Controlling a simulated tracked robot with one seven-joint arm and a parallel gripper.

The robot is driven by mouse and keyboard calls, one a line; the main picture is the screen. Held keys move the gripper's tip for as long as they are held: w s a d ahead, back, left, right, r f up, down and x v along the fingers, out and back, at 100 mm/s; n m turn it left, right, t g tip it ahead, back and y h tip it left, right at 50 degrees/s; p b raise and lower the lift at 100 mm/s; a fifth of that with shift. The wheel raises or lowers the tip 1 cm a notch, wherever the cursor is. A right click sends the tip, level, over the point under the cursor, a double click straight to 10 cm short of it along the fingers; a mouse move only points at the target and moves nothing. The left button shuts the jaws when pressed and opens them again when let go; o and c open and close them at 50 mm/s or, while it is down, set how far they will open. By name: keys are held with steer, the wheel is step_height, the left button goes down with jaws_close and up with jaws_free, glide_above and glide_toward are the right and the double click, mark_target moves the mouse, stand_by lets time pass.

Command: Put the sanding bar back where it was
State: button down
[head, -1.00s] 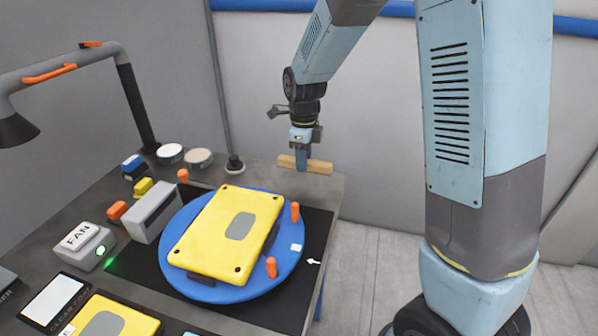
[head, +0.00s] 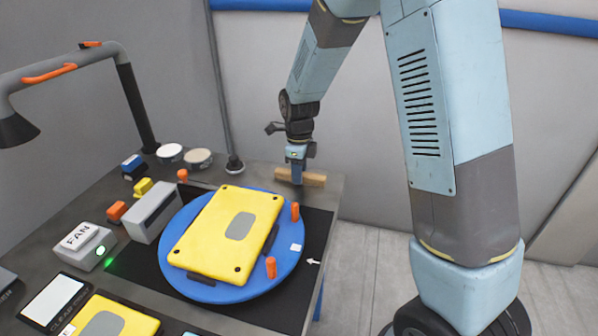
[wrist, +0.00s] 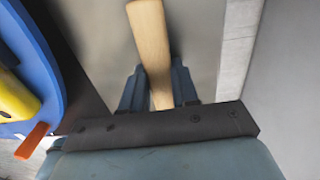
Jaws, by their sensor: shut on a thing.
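The sanding bar (head: 314,179) is a long tan wooden block at the far right corner of the table. My gripper (head: 297,180) points down and is shut on it near its middle. In the wrist view the bar (wrist: 150,45) runs away between the two fingers of my gripper (wrist: 160,92). The bar is at or just above the grey table top; I cannot tell whether it touches. Its underside is hidden.
A blue round turntable (head: 222,294) with a yellow panel (head: 215,222) and orange pegs stands in front of the bar. A grey lamp arm (head: 135,105) rises at the left. The table's right edge (head: 340,195) is close to the bar.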

steer(key=c, duration=0.8)
jaws_free()
steer(key=shift+c, duration=0.2)
steer(key=shift+r, duration=0.15)
step_height(320, 180, up, 12)
steer(key=s+d+r+n+t, duration=0.1)
steer(key=s+d+r+n, duration=0.4)
steer(key=d+r, duration=0.15)
steer(key=s+d+r+n+t, duration=0.2)
steer(key=s+d+r+n, duration=0.1)
steer(key=s+d+n, duration=0.3)
steer(key=s+d+r+n+t, duration=0.2)
steer(key=s+d+r+n, duration=0.2)
steer(key=s+n, duration=0.7)
steer(key=shift+s+d+t, duration=0.3)
steer(key=shift+s+d, duration=0.8)
steer(key=shift+s, duration=0.75)
steer(key=shift+r, duration=0.1)
